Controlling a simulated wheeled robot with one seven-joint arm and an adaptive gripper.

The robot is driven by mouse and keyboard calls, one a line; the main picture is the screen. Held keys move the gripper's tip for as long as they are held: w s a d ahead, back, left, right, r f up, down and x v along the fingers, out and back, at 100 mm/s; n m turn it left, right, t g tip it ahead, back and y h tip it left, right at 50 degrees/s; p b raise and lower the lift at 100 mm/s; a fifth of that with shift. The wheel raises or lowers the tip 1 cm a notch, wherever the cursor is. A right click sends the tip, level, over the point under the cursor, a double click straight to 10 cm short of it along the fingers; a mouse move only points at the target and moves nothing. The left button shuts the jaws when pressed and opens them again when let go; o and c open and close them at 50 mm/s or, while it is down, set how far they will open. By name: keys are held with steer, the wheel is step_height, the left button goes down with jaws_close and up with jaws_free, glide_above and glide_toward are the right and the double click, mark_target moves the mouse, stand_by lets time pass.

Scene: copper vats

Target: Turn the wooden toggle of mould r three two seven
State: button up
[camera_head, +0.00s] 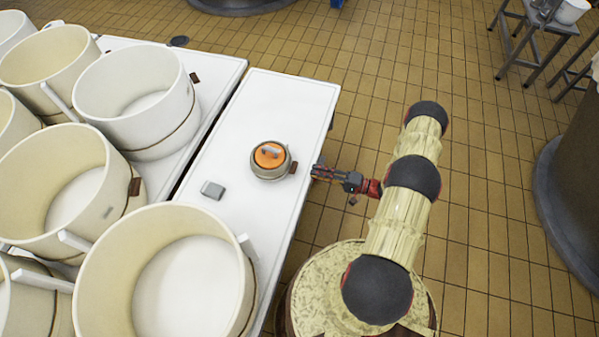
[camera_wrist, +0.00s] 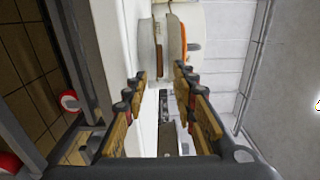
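A small round mould (camera_head: 262,172) with an orange top (camera_head: 269,156) sits on the white table. A small brown toggle (camera_head: 293,167) is on its right side; no number is legible. My gripper (camera_head: 316,172) is just right of the toggle, at the table's edge, pointing left at the mould. In the wrist view my gripper (camera_wrist: 161,75) is open, its fingers apart, with the mould (camera_wrist: 146,48) and its orange part (camera_wrist: 178,35) beyond the fingertips. A dark piece shows low between the fingers; I cannot tell whether it is the toggle.
A small grey block (camera_head: 213,190) lies on the white table (camera_head: 262,105) left of the mould. Several large cream moulds crowd the left, one (camera_head: 138,105) with a brown piece on its side. The tiled floor (camera_head: 400,60) is open behind. A dark vat (camera_head: 572,190) stands at the right.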

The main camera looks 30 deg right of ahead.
mark_target(294, 167)
steer(key=shift+b+x, duration=0.85)
steer(key=shift+x, duration=3)
steer(key=shift+f, duration=0.1)
steer(key=c, duration=0.3)
steer(key=c, duration=0.4)
jaws_close()
